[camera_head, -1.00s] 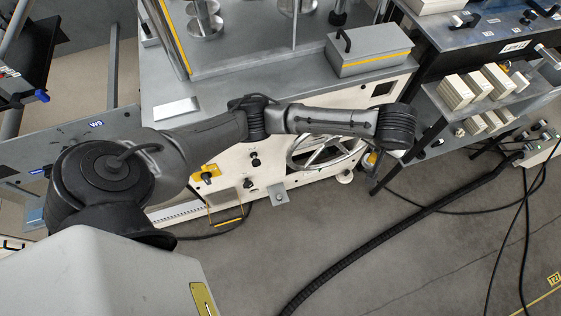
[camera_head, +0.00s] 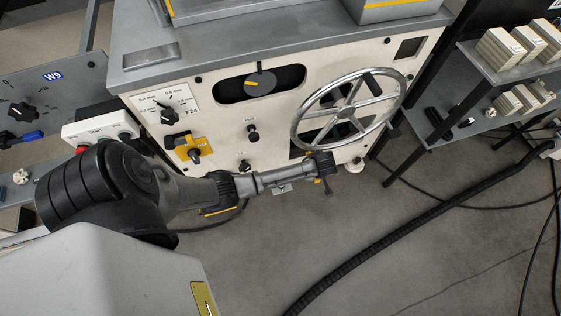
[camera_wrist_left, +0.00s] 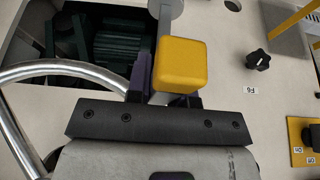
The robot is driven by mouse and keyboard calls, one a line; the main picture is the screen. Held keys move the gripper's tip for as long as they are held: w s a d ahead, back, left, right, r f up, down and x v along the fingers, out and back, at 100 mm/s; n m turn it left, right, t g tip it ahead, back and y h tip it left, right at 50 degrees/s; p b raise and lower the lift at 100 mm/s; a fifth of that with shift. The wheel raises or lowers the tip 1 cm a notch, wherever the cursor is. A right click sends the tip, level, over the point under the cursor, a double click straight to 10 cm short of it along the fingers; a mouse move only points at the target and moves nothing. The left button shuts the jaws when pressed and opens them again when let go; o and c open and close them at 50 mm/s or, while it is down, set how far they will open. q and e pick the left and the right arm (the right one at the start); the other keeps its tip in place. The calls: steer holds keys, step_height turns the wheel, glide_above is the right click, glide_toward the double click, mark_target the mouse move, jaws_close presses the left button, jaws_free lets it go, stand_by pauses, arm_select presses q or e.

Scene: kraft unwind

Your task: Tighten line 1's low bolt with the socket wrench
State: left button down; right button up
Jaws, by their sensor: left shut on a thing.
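My left gripper (camera_head: 326,186) is in front of the lower edge of the cream machine panel, below the large handwheel. In the left wrist view the left gripper (camera_wrist_left: 165,90) is shut on a yellow block-shaped grip (camera_wrist_left: 181,65) with a grey shaft behind it. This looks like the socket wrench; its working end is not clear. I cannot tell which fitting is the low bolt. My right gripper is not in view.
The metal handwheel (camera_head: 348,108) stands out from the panel close above the gripper, its rim (camera_wrist_left: 62,66) also in the left wrist view. Black knobs (camera_head: 253,132) and a yellow switch (camera_head: 191,149) lie left. A black hose (camera_head: 400,240) crosses the otherwise mostly clear floor.

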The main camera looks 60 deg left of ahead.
arm_select(q)
steer(key=s+a+f+n+g+b, duration=0.1)
steer(key=s+a+f+n+b, duration=0.1)
steer(key=f, duration=0.7)
steer(key=s+a+f+n+g+b, duration=0.1)
steer(key=s+a+f+n+b, duration=0.2)
steer(key=s+a+f, duration=0.3)
steer(key=b+x, duration=0.1)
steer(key=x, duration=0.2)
steer(key=shift+a+b, duration=0.4)
steer(key=shift+a, duration=0.05)
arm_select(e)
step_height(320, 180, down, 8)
arm_select(q)
steer(key=shift+w+d+f, duration=0.15)
steer(key=shift+f, duration=0.1)
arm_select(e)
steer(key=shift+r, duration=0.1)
arm_select(q)
steer(key=shift+f, duration=0.2)
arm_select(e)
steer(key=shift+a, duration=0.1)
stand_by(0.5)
arm_select(q)
steer(key=shift+f, duration=0.25)
stand_by(0.6)
steer(key=shift+f, duration=0.2)
stand_by(0.6)
